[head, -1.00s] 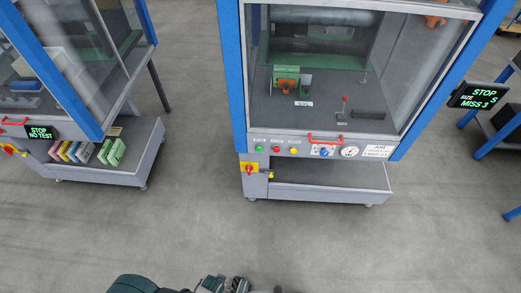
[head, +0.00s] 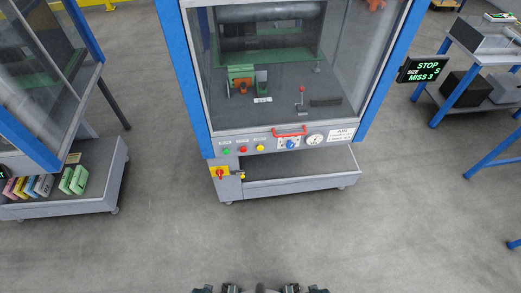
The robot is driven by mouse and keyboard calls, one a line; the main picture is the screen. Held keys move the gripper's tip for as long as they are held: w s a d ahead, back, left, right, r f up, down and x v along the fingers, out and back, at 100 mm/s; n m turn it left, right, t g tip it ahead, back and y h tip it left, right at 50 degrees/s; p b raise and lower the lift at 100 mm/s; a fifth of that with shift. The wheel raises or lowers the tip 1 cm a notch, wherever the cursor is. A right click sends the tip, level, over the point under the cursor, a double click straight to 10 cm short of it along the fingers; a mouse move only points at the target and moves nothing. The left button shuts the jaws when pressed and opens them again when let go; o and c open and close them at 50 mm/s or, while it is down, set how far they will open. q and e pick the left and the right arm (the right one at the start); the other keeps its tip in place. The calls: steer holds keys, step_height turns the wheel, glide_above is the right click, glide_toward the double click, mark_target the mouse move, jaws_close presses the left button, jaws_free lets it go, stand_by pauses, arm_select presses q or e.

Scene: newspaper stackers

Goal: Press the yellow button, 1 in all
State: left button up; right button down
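The yellow button (head: 260,148) is a small round button on the grey front panel of the blue-framed machine. It is the rightmost of a row of three, beside the red button (head: 243,150) and the green button (head: 226,151). My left gripper (head: 216,289) and my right gripper (head: 304,289) just show at the bottom edge, far from the panel. Both are mostly cut off by the frame, so I cannot tell whether their fingers are open or shut.
A red handle (head: 290,131), a blue knob (head: 292,144) and a gauge (head: 315,140) are right of the buttons. A red switch on a yellow plate (head: 220,172) is below. A lower tray (head: 290,184) juts out. Open floor (head: 270,240) lies between me and the machine.

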arm_select(q)
jaws_close()
steer(key=shift+s, duration=0.1)
stand_by(1.1)
